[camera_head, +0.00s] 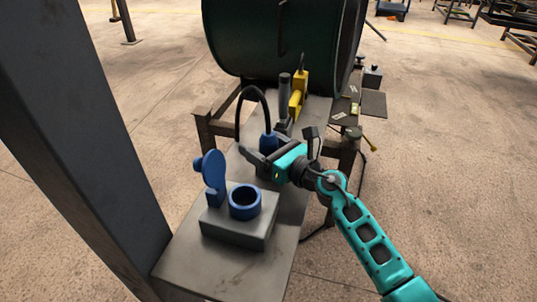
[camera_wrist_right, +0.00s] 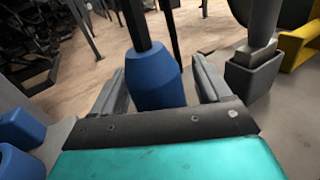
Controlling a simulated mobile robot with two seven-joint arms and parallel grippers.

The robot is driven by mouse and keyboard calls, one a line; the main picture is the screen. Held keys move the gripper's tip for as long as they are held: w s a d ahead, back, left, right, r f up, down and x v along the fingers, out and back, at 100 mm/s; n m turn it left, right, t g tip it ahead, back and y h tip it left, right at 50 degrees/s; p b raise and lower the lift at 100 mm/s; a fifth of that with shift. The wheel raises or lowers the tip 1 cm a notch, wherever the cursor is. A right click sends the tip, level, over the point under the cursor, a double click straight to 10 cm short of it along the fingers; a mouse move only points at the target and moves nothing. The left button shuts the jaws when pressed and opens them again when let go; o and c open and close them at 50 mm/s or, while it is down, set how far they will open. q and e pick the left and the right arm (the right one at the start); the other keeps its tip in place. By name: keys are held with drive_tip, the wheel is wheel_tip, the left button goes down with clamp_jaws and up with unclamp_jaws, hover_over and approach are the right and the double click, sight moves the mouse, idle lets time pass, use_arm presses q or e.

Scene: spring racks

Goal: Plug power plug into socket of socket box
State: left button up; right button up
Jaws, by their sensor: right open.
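The power plug (camera_head: 268,143) is blue, with a black cable arching up and over from it. It stands upright on the metal table behind the socket box. The socket box (camera_head: 238,231) is a grey block at the table's near end, with a round blue socket (camera_head: 245,202) and a blue lid (camera_head: 213,175) standing open. My right gripper (camera_head: 257,150) is open at the plug. In the right wrist view the plug (camera_wrist_right: 155,80) is between the two fingers, with visible gaps on both sides. The plug's lower end is hidden by the gripper. My left gripper is not seen.
A grey post in a holder (camera_head: 284,95) and a yellow bracket (camera_head: 298,95) stand behind the plug. A large dark green drum (camera_head: 240,40) is beyond them. A thick dark pillar (camera_head: 75,130) rises left of the table (camera_head: 190,262).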

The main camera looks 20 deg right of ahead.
drive_tip(key=c, duration=1.1)
drive_tip(key=shift+c, duration=0.2)
drive_tip(key=shift+r, duration=0.15)
